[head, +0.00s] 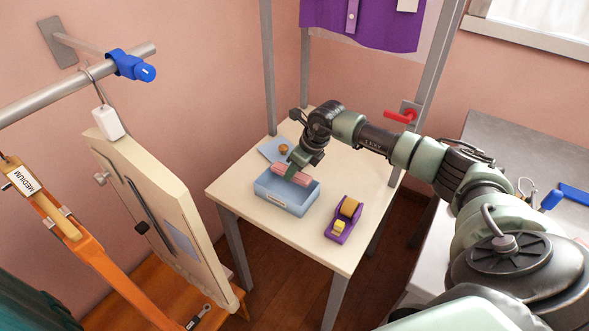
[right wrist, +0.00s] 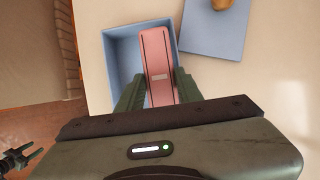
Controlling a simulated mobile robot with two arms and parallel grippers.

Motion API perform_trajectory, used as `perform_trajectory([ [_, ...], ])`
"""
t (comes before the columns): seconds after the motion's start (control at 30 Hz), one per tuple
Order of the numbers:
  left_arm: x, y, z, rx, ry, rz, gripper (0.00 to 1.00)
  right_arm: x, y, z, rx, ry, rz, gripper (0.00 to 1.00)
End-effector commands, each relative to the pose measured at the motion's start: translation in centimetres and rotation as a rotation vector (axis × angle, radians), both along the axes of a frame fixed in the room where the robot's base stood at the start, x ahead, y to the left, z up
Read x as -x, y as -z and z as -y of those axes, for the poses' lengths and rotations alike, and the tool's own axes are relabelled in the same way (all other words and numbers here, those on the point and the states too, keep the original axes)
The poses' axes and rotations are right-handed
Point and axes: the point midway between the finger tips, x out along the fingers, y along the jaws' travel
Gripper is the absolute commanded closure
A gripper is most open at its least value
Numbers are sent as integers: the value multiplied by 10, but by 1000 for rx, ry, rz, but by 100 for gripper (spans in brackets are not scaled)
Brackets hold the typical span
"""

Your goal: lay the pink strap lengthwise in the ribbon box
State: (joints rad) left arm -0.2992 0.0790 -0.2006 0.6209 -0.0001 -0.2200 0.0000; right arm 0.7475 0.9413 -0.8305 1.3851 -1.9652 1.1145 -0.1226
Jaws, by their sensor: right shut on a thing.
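The pink strap (head: 291,173) is a folded or flat pink length with a small pale label. It shows in the right wrist view (right wrist: 156,55) between my fingers, running away from the jaws. My right gripper (head: 298,163) is shut on the strap over the ribbon box. The light blue ribbon box (head: 283,203) is open-topped with a white label on its front. In the right wrist view the box (right wrist: 117,42) lies beneath and around the strap. I cannot tell whether the strap touches the box floor. My left gripper is not in view.
A blue lid-like panel (head: 268,151) with a small brown knob (head: 284,148) lies behind the box. A purple tape dispenser (head: 343,220) stands right of it on the cream table (head: 300,236). A padded board (head: 150,195) stands at left.

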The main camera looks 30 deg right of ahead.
Motion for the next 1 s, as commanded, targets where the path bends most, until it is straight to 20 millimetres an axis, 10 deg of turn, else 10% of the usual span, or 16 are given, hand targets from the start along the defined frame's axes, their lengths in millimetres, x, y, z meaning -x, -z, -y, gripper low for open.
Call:
perform_trajectory([
  [1.0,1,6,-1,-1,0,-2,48,0,4,0,0,0,1,100],
])
